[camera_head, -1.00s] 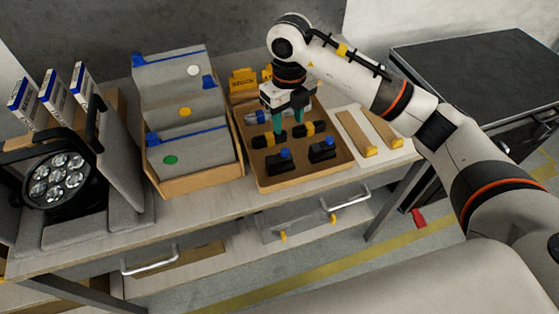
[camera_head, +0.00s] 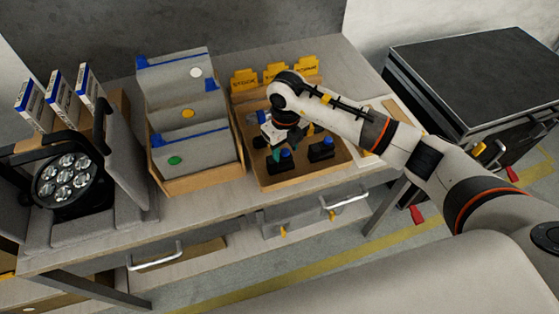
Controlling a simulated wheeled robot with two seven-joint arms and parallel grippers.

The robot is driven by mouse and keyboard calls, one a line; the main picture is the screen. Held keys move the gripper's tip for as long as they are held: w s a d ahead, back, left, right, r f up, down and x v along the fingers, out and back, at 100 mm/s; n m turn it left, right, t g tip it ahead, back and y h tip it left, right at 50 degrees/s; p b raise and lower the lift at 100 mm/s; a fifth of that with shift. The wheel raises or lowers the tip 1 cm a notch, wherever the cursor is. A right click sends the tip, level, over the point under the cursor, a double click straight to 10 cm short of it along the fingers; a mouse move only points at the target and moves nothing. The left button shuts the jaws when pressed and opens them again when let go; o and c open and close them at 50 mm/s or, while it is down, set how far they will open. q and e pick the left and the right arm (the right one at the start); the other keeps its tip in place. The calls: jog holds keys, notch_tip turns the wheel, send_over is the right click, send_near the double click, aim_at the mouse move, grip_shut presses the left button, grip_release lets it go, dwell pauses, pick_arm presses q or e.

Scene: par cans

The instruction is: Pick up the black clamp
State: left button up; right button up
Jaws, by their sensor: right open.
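A cardboard tray (camera_head: 335,172) on the bench holds black clamps. One black clamp with a blue knob (camera_head: 280,164) stands at the front left of the tray. Another black clamp with a blue knob (camera_head: 321,150) stands to its right. Black pieces with yellow parts lie behind them, largely covered by my arm. My right gripper (camera_head: 281,150) is open, low over the tray at the front left clamp. The wrist hides much of the fingers, so I cannot tell whether they touch the clamp. My left gripper is not in view.
Yellow labelled cards (camera_head: 276,72) stand behind the tray. A par can light (camera_head: 67,180) and several upright boxes are at the left. A dark case (camera_head: 480,70) is at the right.

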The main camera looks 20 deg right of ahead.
grip_shut()
jog(key=shift+r, duration=0.1)
